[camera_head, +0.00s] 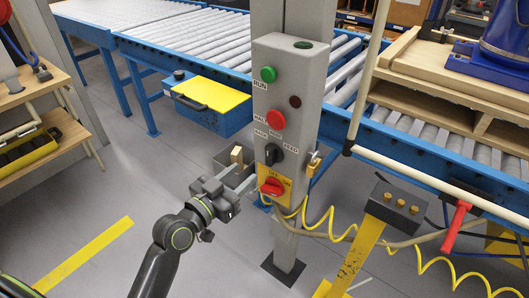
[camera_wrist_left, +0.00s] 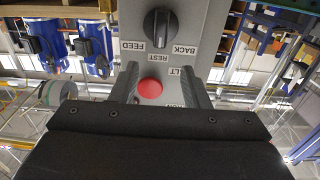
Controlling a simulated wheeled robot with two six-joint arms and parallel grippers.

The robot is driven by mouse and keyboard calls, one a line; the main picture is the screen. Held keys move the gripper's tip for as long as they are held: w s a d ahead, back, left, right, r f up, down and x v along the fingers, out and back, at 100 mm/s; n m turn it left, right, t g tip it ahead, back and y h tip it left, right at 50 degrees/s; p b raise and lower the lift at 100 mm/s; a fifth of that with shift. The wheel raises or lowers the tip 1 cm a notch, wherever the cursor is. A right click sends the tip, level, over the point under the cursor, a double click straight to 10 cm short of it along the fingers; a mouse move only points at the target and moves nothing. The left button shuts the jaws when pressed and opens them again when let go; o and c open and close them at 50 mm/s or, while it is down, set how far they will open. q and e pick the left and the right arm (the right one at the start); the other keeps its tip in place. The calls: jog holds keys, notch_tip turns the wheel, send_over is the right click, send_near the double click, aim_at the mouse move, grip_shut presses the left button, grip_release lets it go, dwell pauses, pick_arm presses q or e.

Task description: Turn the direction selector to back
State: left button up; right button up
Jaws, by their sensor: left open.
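The direction selector (camera_head: 272,154) is a black knob on the front of a grey control post. It shows upside down at the top of the left wrist view (camera_wrist_left: 160,27), with FEED at left, BACK at right and REST between. Its grip lies roughly upright there, in line with REST. My left gripper (camera_head: 240,178) is open in front of the post, low and left of the knob. In the left wrist view its fingers (camera_wrist_left: 160,73) frame the red halt button (camera_wrist_left: 150,88), with the knob beyond their tips. Nothing is held. My right gripper is out of view.
The post (camera_head: 295,225) also carries a green RUN button (camera_head: 268,74) and a red rotary switch (camera_head: 272,187) on yellow. A yellow coiled cable (camera_head: 340,232) hangs at right. A blue-framed roller conveyor (camera_head: 405,147) runs behind. Open floor lies at left.

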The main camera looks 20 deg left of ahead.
aim_at(267, 152)
pick_arm(q)
jog(key=p+x, duration=0.1)
jog(key=x, duration=0.8)
jog(key=shift+w+d, duration=0.15)
jog(key=shift+w, duration=0.2)
jog(key=shift+f, duration=0.1)
grip_shut()
jog(key=shift+n, duration=0.4)
jog(key=shift+w+a+f+n+p, duration=0.1)
jog(key=shift+a+n+p, duration=0.25)
jog(key=shift+n, duration=1)
jog(key=shift+w+a+f+n+p, duration=0.15)
jog(key=shift+n+p, duration=0.3)
jog(key=shift+n, duration=0.95)
jog(key=shift+a+f+n+p, duration=0.1)
jog(key=shift+a+n+p, duration=0.25)
jog(key=shift+n, duration=1)
